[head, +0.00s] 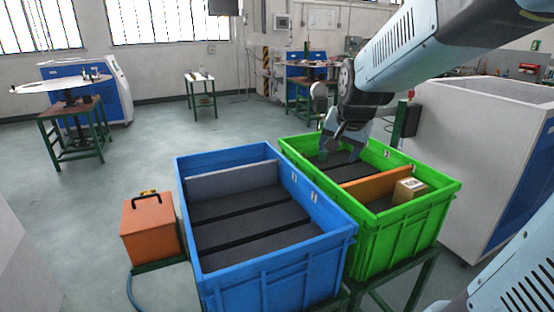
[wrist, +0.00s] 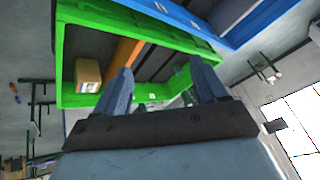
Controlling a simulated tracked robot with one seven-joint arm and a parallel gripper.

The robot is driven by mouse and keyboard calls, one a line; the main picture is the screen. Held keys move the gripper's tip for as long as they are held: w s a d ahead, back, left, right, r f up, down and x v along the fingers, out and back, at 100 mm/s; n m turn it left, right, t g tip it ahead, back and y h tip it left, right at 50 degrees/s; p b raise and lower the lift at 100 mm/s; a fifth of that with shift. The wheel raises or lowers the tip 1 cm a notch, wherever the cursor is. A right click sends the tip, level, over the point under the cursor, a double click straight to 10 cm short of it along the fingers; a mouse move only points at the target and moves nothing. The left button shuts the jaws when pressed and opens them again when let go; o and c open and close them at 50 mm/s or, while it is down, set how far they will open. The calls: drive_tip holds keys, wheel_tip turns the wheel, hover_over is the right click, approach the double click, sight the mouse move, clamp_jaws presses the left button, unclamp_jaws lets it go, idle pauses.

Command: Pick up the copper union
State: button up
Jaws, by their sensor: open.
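I cannot make out a copper union in either view. My gripper (head: 341,150) is over the far compartment of the green crate (head: 385,243), with its fingers apart. In the wrist view, its two fingers (wrist: 160,72) point toward the green crate (wrist: 80,100), with nothing visibly held between them. A small greenish shape (wrist: 181,76) shows beside the right finger, too unclear to name. My fingers and the crate wall hide part of the compartment floor.
An orange divider (head: 376,181) splits the green crate; a cardboard box (head: 409,190) is in the near compartment. A blue crate (head: 275,272) with a grey divider (head: 232,180) stands to the left, its dark floor bare. An orange toolbox (head: 150,230) is beside it.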

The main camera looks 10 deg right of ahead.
drive_tip(key=w+f+m, duration=0.4)
drive_tip(key=w+f, duration=0.1)
drive_tip(key=w, duration=0.6)
drive_tip(key=m+t+y, duration=0.4)
drive_tip(key=m+t, duration=0.2)
drive_tip(key=m, duration=1.4)
approach(305, 156)
drive_tip(key=shift+s+d+f, duration=0.1)
drive_tip(key=shift+s+d, duration=0.15)
drive_tip(key=shift+s, duration=0.25)
drive_tip(key=shift+s+d+f, duration=0.1)
drive_tip(key=shift+s+d, duration=0.2)
drive_tip(key=shift+s, duration=0.15)
drive_tip(key=shift+w+a+f+m+y, duration=0.15)
drive_tip(key=shift+w+m, duration=0.2)
drive_tip(key=shift+m, duration=0.2)
drive_tip(key=shift+w+a+r+m+y, duration=0.15)
drive_tip(key=shift+w+m, duration=0.2)
drive_tip(key=shift+m, duration=0.2)
drive_tip(key=x, duration=0.8)
drive_tip(key=shift+w, duration=0.3)
drive_tip(key=shift+a+x, duration=0.15)
drive_tip(key=shift+x, duration=1.15)
drive_tip(key=shift+a+x, duration=0.15)
drive_tip(key=shift+x, duration=1.15)
drive_tip(key=shift+s, duration=0.1)
drive_tip(key=shift+c, duration=0.3)
drive_tip(key=c, duration=1.1)
